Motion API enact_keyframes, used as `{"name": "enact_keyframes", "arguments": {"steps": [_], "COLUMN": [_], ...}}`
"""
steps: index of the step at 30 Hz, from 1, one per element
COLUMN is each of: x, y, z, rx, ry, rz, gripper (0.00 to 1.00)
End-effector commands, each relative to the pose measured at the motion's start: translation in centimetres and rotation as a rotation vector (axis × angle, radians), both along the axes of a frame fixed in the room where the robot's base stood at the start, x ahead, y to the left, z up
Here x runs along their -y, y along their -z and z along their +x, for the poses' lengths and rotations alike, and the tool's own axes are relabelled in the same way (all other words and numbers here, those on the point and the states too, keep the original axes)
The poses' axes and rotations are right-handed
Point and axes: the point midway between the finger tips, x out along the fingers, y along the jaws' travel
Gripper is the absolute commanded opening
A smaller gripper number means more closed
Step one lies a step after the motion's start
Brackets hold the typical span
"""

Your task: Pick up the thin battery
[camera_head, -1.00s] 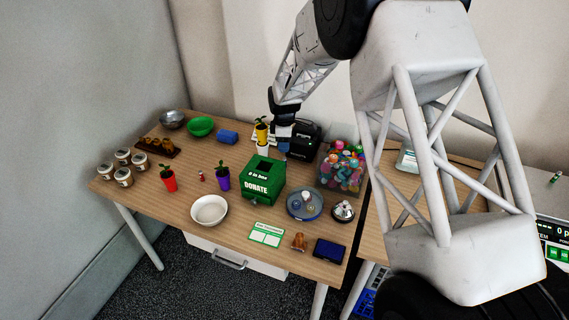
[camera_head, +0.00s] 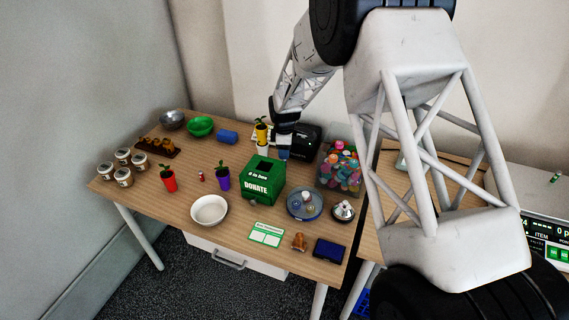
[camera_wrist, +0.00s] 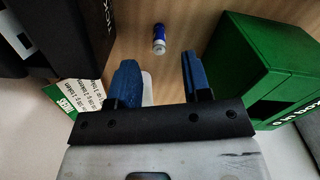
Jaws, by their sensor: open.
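A small blue and white cylinder (camera_wrist: 159,38), which looks like a battery, stands or lies on the wooden table in the wrist view. My gripper (camera_wrist: 159,72) is open, with its two blue fingers apart and the cylinder beyond their tips, roughly in line with the gap. In the head view my gripper (camera_head: 284,153) is low behind the green donation box (camera_head: 264,184), and I cannot make out the cylinder there. A small green and white cylinder (camera_head: 554,176) lies at the far right; I cannot tell whether it is a battery.
The donation box (camera_wrist: 262,65) is close on the right in the wrist view. A black device (camera_wrist: 75,35) and a white-green card (camera_wrist: 82,98) are on the left. A clear bin of colourful balls (camera_head: 341,170) stands right of my gripper. Potted plants and bowls occupy the table's left.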

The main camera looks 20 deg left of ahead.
Motion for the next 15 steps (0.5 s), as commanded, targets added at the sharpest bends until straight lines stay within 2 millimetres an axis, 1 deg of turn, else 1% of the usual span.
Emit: {"name": "enact_keyframes", "arguments": {"steps": [3, 9, 12, 15], "x": [0.1, 0.1, 0.0, 0.0], "y": [1.4, 3.5, 4.2, 4.4], "z": [0.0, 0.1, 0.1, 0.1], "rx": [-0.002, -0.001, -0.001, 0.000], "ry": [0.000, 0.000, 0.000, 0.000], "rz": [-0.001, 0.000, 0.000, 0.000], "gripper": [0.44, 0.44, 0.44, 0.44]}}
